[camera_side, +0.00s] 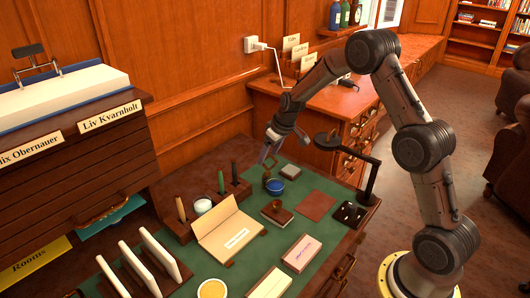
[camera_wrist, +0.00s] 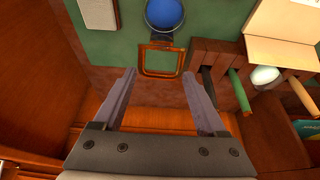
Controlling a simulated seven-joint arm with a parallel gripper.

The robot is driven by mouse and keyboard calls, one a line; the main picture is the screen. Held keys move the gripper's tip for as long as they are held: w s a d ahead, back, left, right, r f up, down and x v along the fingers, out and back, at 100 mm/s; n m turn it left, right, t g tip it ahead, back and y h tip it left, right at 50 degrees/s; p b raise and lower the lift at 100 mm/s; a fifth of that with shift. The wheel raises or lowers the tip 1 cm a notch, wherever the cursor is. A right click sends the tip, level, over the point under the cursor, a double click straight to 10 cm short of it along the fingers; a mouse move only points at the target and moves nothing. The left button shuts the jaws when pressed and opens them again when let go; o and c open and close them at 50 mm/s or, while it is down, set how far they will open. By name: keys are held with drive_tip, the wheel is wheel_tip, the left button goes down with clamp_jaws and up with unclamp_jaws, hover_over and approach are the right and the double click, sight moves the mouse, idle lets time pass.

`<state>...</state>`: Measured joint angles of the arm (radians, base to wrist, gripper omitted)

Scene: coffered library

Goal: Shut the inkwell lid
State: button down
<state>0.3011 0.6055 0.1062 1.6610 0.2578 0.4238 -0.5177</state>
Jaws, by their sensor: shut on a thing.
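The inkwell (camera_side: 275,187) stands on the green desk mat, with blue ink showing in its round mouth. In the wrist view the inkwell (camera_wrist: 165,13) is at the top edge, partly cut off. Its lid (camera_wrist: 162,74) is a square brass-coloured frame, hinged open on the side toward my gripper. In the side view my gripper (camera_side: 268,155) reaches down from above, just behind the inkwell, and the lid is hard to make out there.
A wooden pen rack (camera_side: 223,196) with upright pens stands left of the inkwell. A pale open folder (camera_side: 229,232), a brown stamp block (camera_side: 277,213) and a grey block (camera_side: 290,172) lie nearby. A dark lamp (camera_side: 370,180) rises on the right.

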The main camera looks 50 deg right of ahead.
drive_tip(key=shift+s+f, duration=0.35)
drive_tip(key=shift+s, duration=0.3)
drive_tip(key=shift+s+f, duration=1.1)
drive_tip(key=shift+s, duration=0.3)
drive_tip(key=shift+s+f, duration=1.05)
drive_tip(key=shift+s, duration=0.3)
unclamp_jaws()
drive_tip(key=shift+w+r, duration=0.25)
drive_tip(key=shift+t, duration=0.3)
drive_tip(key=shift+r, duration=0.1)
drive_tip(key=v, duration=1.3)
drive_tip(key=shift+s+r, duration=0.15)
drive_tip(key=shift+r, duration=0.15)
